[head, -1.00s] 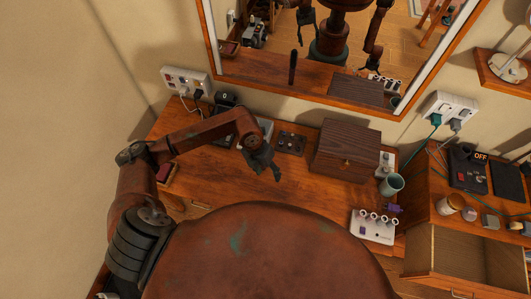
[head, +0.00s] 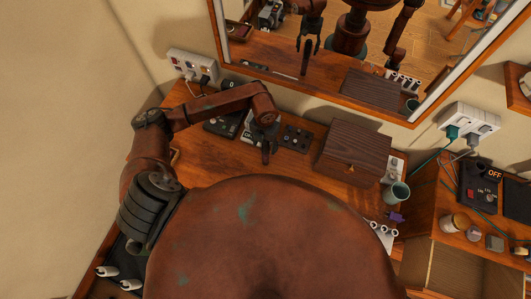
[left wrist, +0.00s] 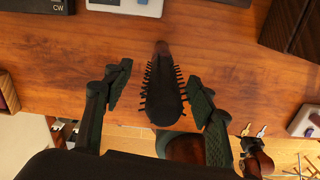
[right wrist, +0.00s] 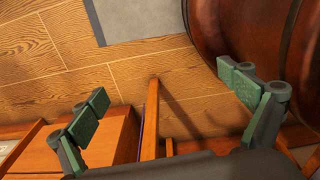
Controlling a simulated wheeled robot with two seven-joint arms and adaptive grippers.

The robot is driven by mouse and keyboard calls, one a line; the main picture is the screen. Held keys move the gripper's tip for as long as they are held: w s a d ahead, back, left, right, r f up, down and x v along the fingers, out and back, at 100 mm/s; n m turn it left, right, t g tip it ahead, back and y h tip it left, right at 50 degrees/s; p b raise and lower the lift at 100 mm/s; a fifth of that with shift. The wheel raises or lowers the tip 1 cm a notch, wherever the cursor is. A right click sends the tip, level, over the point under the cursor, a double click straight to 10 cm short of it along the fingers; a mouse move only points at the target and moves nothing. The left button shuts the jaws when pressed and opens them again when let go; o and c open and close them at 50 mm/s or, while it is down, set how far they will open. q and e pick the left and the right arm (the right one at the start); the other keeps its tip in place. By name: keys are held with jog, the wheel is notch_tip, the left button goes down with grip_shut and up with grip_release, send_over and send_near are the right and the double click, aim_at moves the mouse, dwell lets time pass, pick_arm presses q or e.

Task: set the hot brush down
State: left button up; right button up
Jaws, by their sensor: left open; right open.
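The hot brush (left wrist: 163,95), dark with black bristles and a brown handle end, shows in the left wrist view between the two fingers of my left gripper. Small gaps show on both sides, and its bristled head points toward my wrist. I cannot tell whether it rests on the wooden table (left wrist: 225,65). In the head view, my left gripper (head: 266,148) is over the back middle of the table and hides most of the brush. My right gripper (right wrist: 168,100) is open and empty in the right wrist view, above the floor beside wooden furniture.
A dark wooden box (head: 352,152) stands right of the left gripper, with a green mug (head: 396,194) beyond it. A small black panel (head: 296,138) and a black device (head: 222,122) lie near the gripper. A mirror (head: 340,35) and a power strip (head: 191,66) are behind.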

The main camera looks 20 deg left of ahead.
pick_arm(q)
jog(key=f, duration=0.2)
jog(key=f+p, duration=0.1)
jog(key=shift+d+f, duration=0.2)
jog(key=shift+f, duration=0.6)
pick_arm(e)
jog(key=shift+w+d+r, duration=0.1)
jog(key=shift+w+r, duration=0.6)
jog(key=shift+r, duration=0.05)
pick_arm(q)
grip_shut()
pick_arm(e)
jog(key=shift+s, duration=0.15)
pick_arm(q)
jog(key=shift+w, duration=0.1)
